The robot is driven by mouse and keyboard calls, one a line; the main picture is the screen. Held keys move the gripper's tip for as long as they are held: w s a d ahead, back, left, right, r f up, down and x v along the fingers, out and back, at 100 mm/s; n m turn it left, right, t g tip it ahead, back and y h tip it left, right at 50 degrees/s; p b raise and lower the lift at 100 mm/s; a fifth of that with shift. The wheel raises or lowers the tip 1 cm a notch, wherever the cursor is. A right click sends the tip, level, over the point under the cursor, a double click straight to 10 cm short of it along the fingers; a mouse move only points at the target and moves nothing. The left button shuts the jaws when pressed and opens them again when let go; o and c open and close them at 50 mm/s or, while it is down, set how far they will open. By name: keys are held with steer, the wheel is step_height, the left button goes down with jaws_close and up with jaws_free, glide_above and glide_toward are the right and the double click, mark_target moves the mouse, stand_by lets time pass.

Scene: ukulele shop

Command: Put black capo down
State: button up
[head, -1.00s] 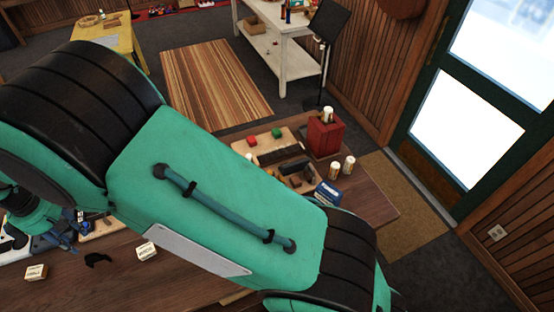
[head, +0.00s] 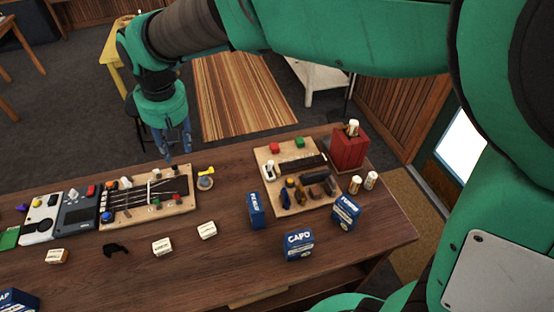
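A small black curved piece (head: 116,249), which looks like the black capo, lies on the front part of the wooden table (head: 215,270), between two small cream boxes. My gripper (head: 178,157) points down at the table's far edge, beyond and to the right of the black piece and well apart from it. Its blue fingers are small in the head view. I cannot tell how far apart they are, and no held object is clear between them.
A board with strings (head: 150,212) and grey pedals (head: 78,212) are at the left. A small yellow item (head: 206,171) stands near my gripper. Blue boxes (head: 299,245), a board of parts (head: 262,158) and a red block (head: 348,150) are at the right. The front middle has bare wood.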

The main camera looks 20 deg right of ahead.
steer(key=s+d+r+m+t, duration=0.1)
steer(key=s+d+r, duration=0.1)
steer(key=d, duration=0.3)
steer(key=s+d+r+m, duration=0.1)
steer(key=s+d+r, duration=0.1)
steer(key=d, duration=0.3)
steer(key=s+d+m+t+h, duration=0.1)
steer(key=s+d+m, duration=0.7)
steer(key=s+d, duration=1.1)
steer(key=shift+d+r+t, duration=0.25)
steer(key=shift+d+t, duration=0.3)
steer(key=shift+t, duration=0.25)
steer(key=shift+f, duration=0.1)
step_height(320, 180, down, 10)
steer(key=b, duration=0.9)
steer(key=shift+r+b, duration=0.25)
steer(key=shift+b, duration=0.15)
